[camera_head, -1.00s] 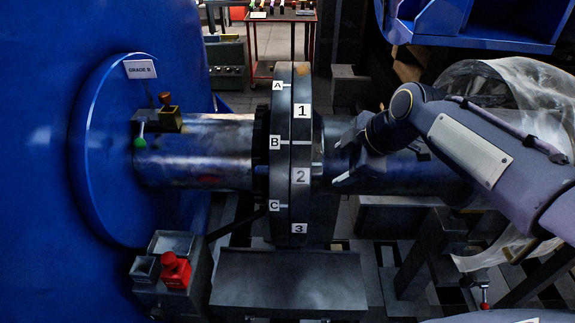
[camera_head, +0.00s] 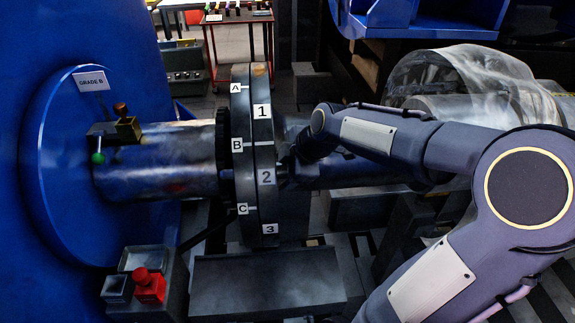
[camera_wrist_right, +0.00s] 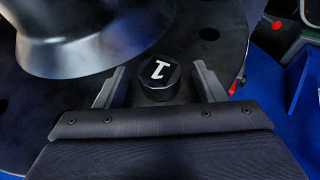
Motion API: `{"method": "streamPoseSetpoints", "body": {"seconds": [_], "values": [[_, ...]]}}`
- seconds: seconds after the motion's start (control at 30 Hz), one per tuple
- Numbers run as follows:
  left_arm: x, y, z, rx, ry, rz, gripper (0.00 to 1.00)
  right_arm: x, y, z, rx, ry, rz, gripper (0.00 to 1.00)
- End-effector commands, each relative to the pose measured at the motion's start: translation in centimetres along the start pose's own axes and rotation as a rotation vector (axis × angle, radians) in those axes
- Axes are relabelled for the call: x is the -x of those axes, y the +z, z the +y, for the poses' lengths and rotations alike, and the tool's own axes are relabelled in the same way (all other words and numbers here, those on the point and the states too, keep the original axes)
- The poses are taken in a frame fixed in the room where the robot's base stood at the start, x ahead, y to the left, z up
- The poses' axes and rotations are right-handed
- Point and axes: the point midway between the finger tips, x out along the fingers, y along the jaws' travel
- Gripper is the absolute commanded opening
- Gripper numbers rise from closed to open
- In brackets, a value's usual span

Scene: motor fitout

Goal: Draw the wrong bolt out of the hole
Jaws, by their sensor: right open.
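A dark bolt head (camera_wrist_right: 158,82) with a white mark like a 1 stands out from the dark flange face (camera_wrist_right: 60,95) in the right wrist view. My right gripper (camera_wrist_right: 160,70) is open, with one finger on each side of the head. I cannot tell whether either finger touches it. In the head view the right gripper (camera_head: 287,168) is at the right side of the flange pair (camera_head: 241,160), near label 2, mostly hidden by my own wrist. The bolt is not clear there. My left gripper is not in view.
The shaft (camera_head: 160,165) runs left to a blue housing marked GRADE B (camera_head: 91,80). A grey tray (camera_head: 265,282) lies below the flanges. A red button (camera_head: 149,286) and small bins stand at lower left. A red cart (camera_head: 237,20) stands behind.

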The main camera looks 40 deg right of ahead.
Motion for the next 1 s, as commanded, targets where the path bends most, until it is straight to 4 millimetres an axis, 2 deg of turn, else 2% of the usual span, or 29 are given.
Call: {"method": "streamPoseSetpoints", "body": {"seconds": [0.07, 0.57, 1.0], "values": [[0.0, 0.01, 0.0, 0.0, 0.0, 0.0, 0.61, 0.01, 0.0, -0.01, 0.0, 0.0, 0.0, 0.64], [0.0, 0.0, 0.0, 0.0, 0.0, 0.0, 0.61, 0.04, 0.01, -0.01, 0.0, 0.0, 0.0, 0.0], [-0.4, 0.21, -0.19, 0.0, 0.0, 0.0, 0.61, 0.42, 0.8, 0.17, -0.002, 0.007, 0.0, 0.0]]}}
